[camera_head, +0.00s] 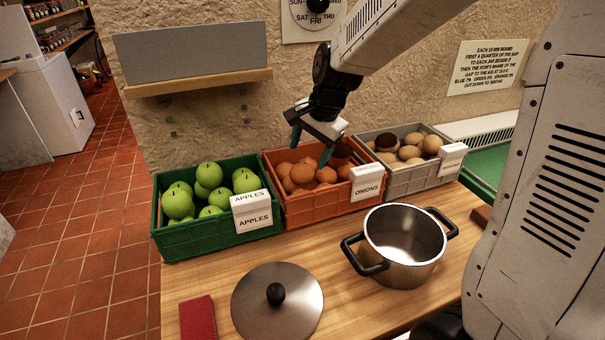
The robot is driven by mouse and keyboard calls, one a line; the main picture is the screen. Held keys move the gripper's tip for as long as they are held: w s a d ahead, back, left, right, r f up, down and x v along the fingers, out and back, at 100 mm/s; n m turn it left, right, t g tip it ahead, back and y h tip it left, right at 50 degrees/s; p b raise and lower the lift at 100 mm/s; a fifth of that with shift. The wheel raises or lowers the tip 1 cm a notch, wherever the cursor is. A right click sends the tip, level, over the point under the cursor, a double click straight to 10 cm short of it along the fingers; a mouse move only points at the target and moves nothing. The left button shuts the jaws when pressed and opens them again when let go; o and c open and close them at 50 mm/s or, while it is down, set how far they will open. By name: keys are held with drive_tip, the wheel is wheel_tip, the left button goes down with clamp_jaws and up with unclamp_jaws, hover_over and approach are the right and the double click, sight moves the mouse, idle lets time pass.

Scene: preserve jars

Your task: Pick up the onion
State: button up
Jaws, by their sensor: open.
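Several orange-brown onions (303,174) lie in an orange crate (310,210) with a white label reading ONIONS, at the middle of the wooden counter. My gripper (311,148) is above this crate, pointing down, with its two dark green fingers spread apart. The gripper and arm hide part of the crate's back. A darker round item shows at the crate's back right, partly hidden.
A green crate (197,240) of green apples stands left, and a grey crate (408,181) of brownish round produce stands right. In front are a steel pot (403,262), a lid (278,305) and a red cloth-like block (198,318). A shelf (198,83) hangs behind.

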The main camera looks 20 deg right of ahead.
sight(304, 167)
drive_tip(key=x, duration=0.7)
drive_tip(key=shift+w+d+f, duration=0.15)
drive_tip(key=shift+w+d, duration=0.1)
drive_tip(key=shift+d, duration=0.05)
drive_tip(key=shift+c, duration=0.3)
drive_tip(key=c, duration=0.7)
